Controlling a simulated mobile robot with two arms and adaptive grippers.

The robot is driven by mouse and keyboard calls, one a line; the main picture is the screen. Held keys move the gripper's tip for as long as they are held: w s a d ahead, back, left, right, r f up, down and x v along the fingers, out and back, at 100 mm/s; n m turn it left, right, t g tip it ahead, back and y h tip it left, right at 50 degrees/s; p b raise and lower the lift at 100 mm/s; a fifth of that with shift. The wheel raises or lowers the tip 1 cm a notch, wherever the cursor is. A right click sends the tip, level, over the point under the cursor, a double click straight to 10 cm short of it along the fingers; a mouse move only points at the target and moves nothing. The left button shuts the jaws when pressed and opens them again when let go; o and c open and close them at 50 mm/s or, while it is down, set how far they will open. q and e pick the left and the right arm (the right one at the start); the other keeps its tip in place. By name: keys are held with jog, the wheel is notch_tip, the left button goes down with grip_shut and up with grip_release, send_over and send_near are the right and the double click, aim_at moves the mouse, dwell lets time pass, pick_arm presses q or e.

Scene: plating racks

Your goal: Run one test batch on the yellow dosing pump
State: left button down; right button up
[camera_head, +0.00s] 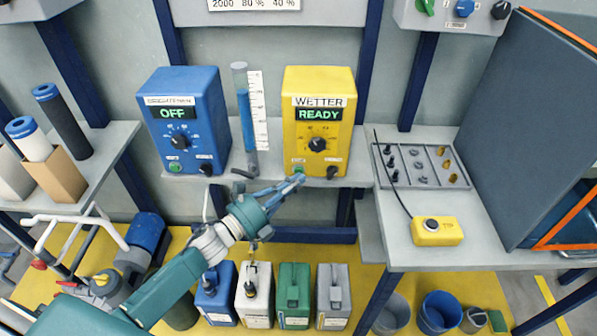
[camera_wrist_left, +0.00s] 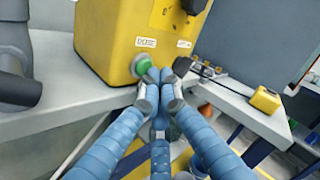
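The yellow dosing pump (camera_head: 318,85), labelled WETTER, stands on the wall shelf. Its display (camera_head: 319,114) reads READY above a black dial (camera_head: 317,144). A green button (camera_head: 298,167) and a black knob (camera_head: 333,172) are low on its front. In the left wrist view the pump body (camera_wrist_left: 117,30) fills the top, with the green button (camera_wrist_left: 142,65) near its lower edge. My left gripper (camera_head: 298,180) has its fingers together just below the button; in the wrist view its tips (camera_wrist_left: 160,76) are just right of it. I cannot tell if they touch. My right gripper is out of view.
A blue pump (camera_head: 187,88) reading OFF and a clear measuring tube (camera_head: 242,110) stand left of the yellow pump. Right are a grey tray (camera_head: 420,165), a yellow button box (camera_head: 437,231) and a large dark panel (camera_head: 520,120). Several canisters (camera_head: 294,292) stand below.

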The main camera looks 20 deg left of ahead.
pick_arm(q)
jog(key=shift+w+a+f+b, duration=0.1)
jog(key=shift+w+a+b, duration=0.2)
jog(key=shift+w, duration=0.2)
dwell(0.4)
jog(key=shift+s+d, duration=0.45)
jog(key=shift+s, duration=0.4)
jog(key=s, duration=0.1)
jog(key=s+d+p, duration=0.1)
jog(key=s, duration=0.2)
jog(key=shift+s+d+p, duration=0.25)
jog(key=shift+s+p, duration=0.1)
jog(key=shift+s, duration=0.05)
dwell(0.5)
